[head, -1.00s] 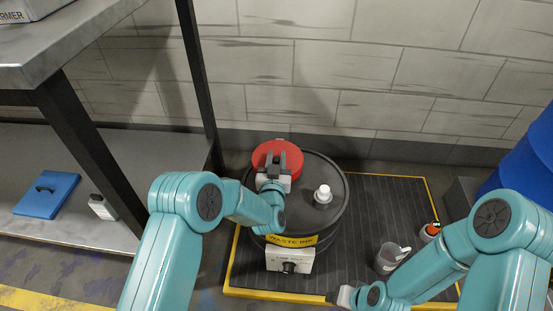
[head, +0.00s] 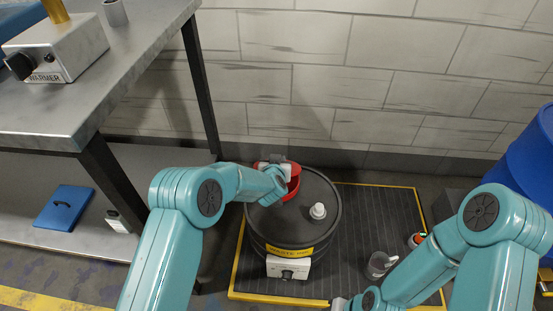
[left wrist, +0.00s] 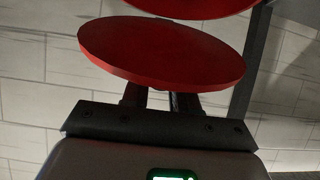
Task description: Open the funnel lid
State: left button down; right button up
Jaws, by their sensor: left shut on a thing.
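The red funnel (head: 293,188) sits on top of the black waste ink drum (head: 322,234), at its back left. Its red interior shows in the head view, partly covered by my left arm. My left gripper (head: 276,160) is at the funnel's back edge. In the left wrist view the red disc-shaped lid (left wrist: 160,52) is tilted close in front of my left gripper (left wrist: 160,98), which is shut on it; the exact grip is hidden. A second red edge shows above it. My right gripper (head: 340,304) is only just visible at the bottom edge.
A white cap (head: 318,211) stands on the drum top. A clear mug (head: 378,265) and a small orange-topped container (head: 417,239) stand on the dark mat (head: 352,220) to the right. A metal table (head: 120,80) is at left, a blue barrel (head: 530,165) at right.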

pick_arm(q)
jog(key=shift+w+r+p, duration=0.45)
jog(key=shift+w+r, duration=0.15)
jog(key=c, duration=1)
grip_release()
jog(key=shift+f, duration=0.1)
jog(key=shift+s, duration=0.1)
jog(key=shift+s+r, duration=0.25)
jog(key=shift+s, duration=0.05)
jog(key=p+v, duration=0.4)
jog(key=v, duration=1.1)
jog(key=shift+s, duration=0.3)
